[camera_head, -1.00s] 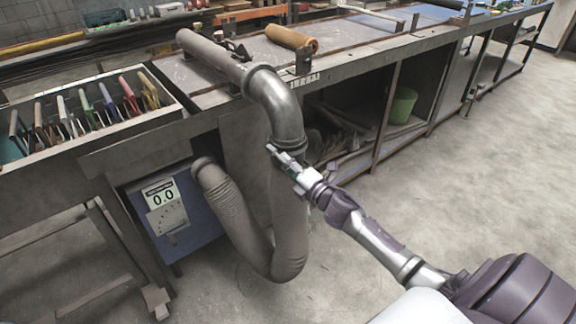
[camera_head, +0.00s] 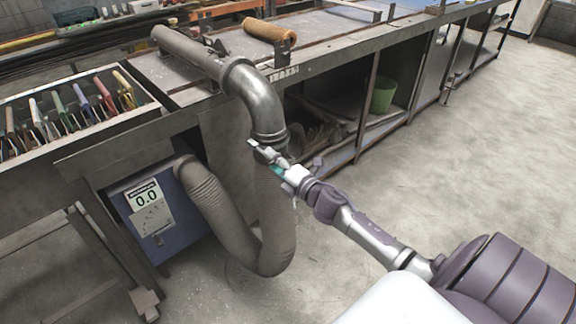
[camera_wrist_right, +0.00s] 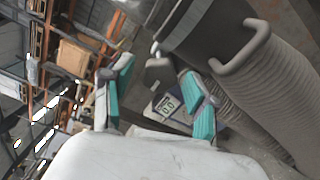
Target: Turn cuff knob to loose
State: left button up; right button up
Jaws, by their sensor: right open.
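The grey mesh hose (camera_head: 275,215) hangs in a U from the metal elbow pipe (camera_head: 256,100) and runs up to the blue box. A dark cuff (camera_wrist_right: 200,25) bands the hose's upper end in the right wrist view, with a grey U-shaped handle (camera_wrist_right: 246,50) beside it. A small dark grey knob (camera_wrist_right: 158,72) sticks out at the cuff, between my teal fingertips in that picture. My right gripper (camera_wrist_right: 160,90) is open; I cannot tell whether a finger touches the knob. In the head view my right gripper (camera_head: 265,156) is just below the elbow's end and hides the knob.
A blue box (camera_head: 152,210) with a 0.0 display stands under the bench at left. The bench (camera_head: 330,62) runs to the back right and holds an orange-brown roll (camera_head: 267,31). A green bin (camera_head: 383,95) sits on its lower shelf. The floor at right is clear.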

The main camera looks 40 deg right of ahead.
jog(key=s, duration=1)
jog(key=shift+s+d, duration=0.2)
jog(key=shift+d, duration=0.2)
jog(key=s+d+f+m+g+h, duration=0.15)
jog(key=f+m, duration=0.25)
jog(key=f, duration=0.5)
jog(key=s+f+m+g+h, duration=0.1)
jog(key=s+f+m+g, duration=0.2)
jog(key=f, duration=0.7)
jog(key=s+a+f+m+g, duration=0.25)
jog(key=s+f, duration=0.25)
jog(key=f, duration=0.3)
jog(key=s+a+f+m+g, duration=0.1)
jog(key=s+f+m+g, duration=0.15)
jog(key=s+f, duration=0.4)
jog(key=s+a+f+m+g, duration=0.2)
jog(key=s+a+f, duration=0.2)
jog(key=s, duration=0.4)
jog(key=s+a+f+m+g+y+p, duration=0.1)
jog(key=s+a+f+m+g, duration=0.2)
jog(key=s+f, duration=0.4)
jog(key=s+a+f+m+g, duration=0.2)
jog(key=s+a+f, duration=0.4)
jog(key=s, duration=0.4)
jog(key=shift+s+f+m, duration=0.2)
jog(key=shift+f+m, duration=0.05)
jog(key=shift+m, duration=0.05)
jog(key=shift+g, duration=0.25)
jog(key=shift+c, duration=0.2)
